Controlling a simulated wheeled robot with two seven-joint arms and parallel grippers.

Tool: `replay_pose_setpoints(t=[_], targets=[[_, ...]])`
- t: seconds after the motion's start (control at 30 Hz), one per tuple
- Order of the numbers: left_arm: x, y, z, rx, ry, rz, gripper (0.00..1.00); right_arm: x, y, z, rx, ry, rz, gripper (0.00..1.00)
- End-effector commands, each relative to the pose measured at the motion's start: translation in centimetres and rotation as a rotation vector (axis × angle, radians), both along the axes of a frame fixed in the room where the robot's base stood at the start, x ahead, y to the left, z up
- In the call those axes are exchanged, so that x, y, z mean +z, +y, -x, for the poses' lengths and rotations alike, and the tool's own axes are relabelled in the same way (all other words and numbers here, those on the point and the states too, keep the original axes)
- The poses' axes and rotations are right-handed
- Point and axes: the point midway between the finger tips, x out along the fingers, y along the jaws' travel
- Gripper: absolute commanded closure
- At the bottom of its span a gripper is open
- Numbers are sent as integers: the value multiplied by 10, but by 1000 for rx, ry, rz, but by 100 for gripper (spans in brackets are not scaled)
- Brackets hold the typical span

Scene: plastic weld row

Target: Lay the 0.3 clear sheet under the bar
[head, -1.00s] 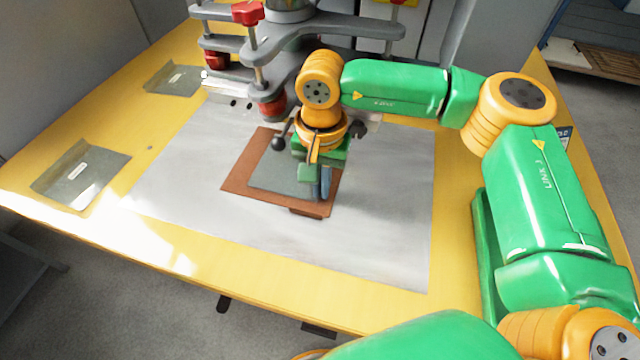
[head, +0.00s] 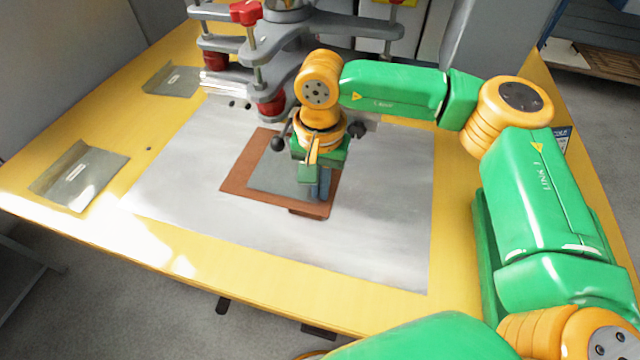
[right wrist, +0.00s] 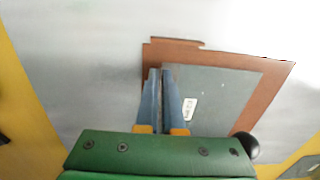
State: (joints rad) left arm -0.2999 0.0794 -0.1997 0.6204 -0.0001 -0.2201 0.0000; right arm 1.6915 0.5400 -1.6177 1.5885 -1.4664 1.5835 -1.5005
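A grey, see-through-looking sheet (right wrist: 218,95) with a small white label lies on a brown board; its label is too small to read surely. In the head view the sheet (head: 272,177) is partly hidden by my right gripper. My right gripper (head: 318,196) points down at the sheet's near right part. In the right wrist view its blue fingers (right wrist: 161,72) stand close together at the sheet's left edge, with a narrow gap; whether they grip the edge is unclear. The machine's metal bar (head: 222,84) runs behind my right wrist, mostly hidden. My left gripper is out of view.
The brown board (head: 238,177) rests on a pale grey mat (head: 385,220) on the yellow table (head: 270,298). Two more labelled grey sheets lie at left, one near (head: 80,175) and one far (head: 172,80). The clamp frame with red knobs (head: 247,13) stands behind the board.

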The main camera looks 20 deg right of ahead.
Motion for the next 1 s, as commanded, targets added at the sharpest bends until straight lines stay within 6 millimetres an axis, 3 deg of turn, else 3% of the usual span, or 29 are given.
replay_pose_setpoints(t=[0.47,0.63,1.0], targets=[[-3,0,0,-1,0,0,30,-2,0,0,0,-1,0,100],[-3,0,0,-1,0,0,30,-2,0,0,0,-1,-1,60],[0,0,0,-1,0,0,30,1,0,0,0,-1,-1,60]])
